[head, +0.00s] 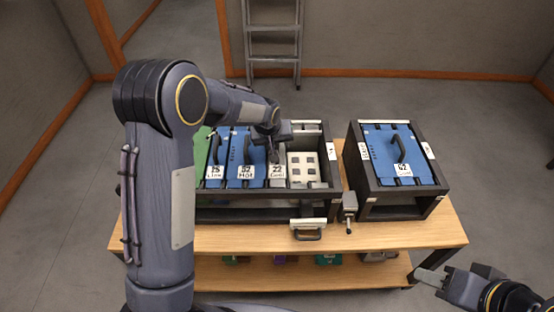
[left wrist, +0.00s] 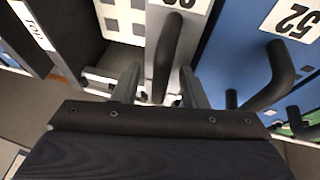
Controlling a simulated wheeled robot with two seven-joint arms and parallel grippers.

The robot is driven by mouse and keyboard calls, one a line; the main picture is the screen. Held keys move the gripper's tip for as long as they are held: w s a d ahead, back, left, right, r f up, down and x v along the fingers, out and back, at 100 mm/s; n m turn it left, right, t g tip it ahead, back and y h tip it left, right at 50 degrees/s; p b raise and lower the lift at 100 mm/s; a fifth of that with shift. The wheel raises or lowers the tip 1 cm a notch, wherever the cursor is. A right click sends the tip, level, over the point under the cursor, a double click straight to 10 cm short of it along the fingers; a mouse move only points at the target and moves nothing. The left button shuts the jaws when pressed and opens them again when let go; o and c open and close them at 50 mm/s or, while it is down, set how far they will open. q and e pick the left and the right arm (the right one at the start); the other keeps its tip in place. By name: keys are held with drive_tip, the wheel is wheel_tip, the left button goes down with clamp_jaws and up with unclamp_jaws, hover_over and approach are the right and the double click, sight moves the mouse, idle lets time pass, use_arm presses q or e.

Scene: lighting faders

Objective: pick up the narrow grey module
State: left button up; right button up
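The narrow grey module (head: 278,172), labelled 22, stands in the dark rack between a blue module and a cream panel with square buttons. Its grey face and black handle (left wrist: 168,50) show large in the left wrist view. My left gripper (head: 275,155) is over this module; in the left wrist view its two fingers (left wrist: 160,88) are apart, one on each side of the handle's near end. I cannot tell whether they touch it. My right gripper (head: 430,279) is far off at the lower right, and its finger gap is not clear.
Blue modules (head: 246,150) with black handles fill the rack's left part, beside a green one (head: 201,150). A second dark case (head: 397,202) with a wide blue module stands at right. A handled grey-white piece (head: 308,224) is at the rack's front. The wooden table (head: 400,236) is clear at front right.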

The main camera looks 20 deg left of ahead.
use_arm(q)
drive_tip(key=shift+c, duration=0.5)
clamp_jaws()
idle(0.8)
drive_tip(key=shift+w+r, duration=0.1)
